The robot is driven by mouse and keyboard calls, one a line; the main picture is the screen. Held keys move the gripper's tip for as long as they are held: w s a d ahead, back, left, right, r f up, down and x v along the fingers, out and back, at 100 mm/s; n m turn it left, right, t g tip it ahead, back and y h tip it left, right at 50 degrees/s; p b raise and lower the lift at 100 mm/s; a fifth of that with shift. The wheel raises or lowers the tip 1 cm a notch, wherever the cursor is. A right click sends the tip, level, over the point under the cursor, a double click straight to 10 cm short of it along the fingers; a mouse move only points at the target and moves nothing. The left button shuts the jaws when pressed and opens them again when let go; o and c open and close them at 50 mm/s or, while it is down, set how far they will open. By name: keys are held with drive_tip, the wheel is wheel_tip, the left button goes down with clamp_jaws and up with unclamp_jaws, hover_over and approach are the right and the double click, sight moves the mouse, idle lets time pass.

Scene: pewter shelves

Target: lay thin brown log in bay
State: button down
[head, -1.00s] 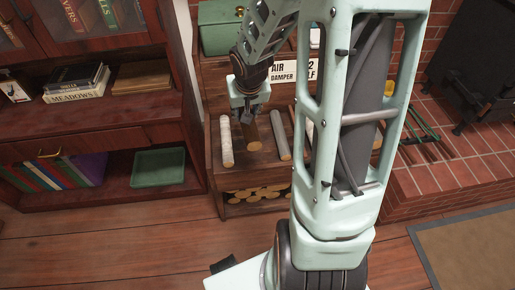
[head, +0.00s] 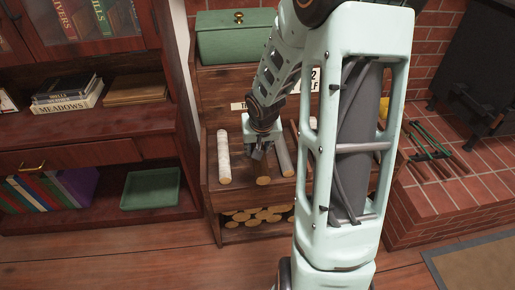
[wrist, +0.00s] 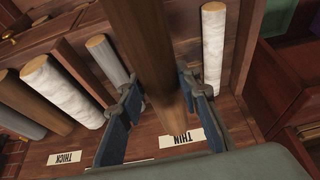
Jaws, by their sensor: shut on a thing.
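The thin brown log (head: 263,180) is between the fingers of my gripper (head: 259,157), which is shut on it. In the wrist view the log (wrist: 150,45) runs lengthwise between the two blue-padded fingers (wrist: 163,90), above the shelf board and close to a THIN label (wrist: 183,141). In the head view it lies between a thin white birch log (head: 223,158) and a thin grey log (head: 283,155), roughly parallel to both, its front end near theirs. My gripper hides its rear part. I cannot tell whether it touches the board.
A green box (head: 236,40) stands behind the logs. Cut logs (head: 255,215) fill the lower shelf. A bookcase (head: 80,135) stands left.

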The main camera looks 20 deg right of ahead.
drive_tip(key=shift+r, duration=0.1)
drive_tip(key=shift+w+d+f, duration=0.2)
drive_tip(key=shift+w+f, duration=0.3)
drive_tip(key=shift+w, duration=0.35)
drive_tip(key=w+d+f+b, duration=0.2)
drive_tip(key=w+d+f, duration=0.15)
drive_tip(key=w, duration=0.65)
drive_tip(key=f+b, duration=0.2)
drive_tip(key=f, duration=0.1)
drive_tip(key=f+b, duration=0.2)
drive_tip(key=f, duration=0.1)
drive_tip(key=f+b, duration=0.2)
drive_tip(key=f, duration=0.1)
drive_tip(key=shift+a+f, duration=0.15)
drive_tip(key=shift+a, duration=0.2)
drive_tip(key=c, duration=1.4)
unclamp_jaws()
drive_tip(key=shift+s, duration=0.1)
drive_tip(key=shift+o, duration=0.2)
drive_tip(key=v, duration=1.2)
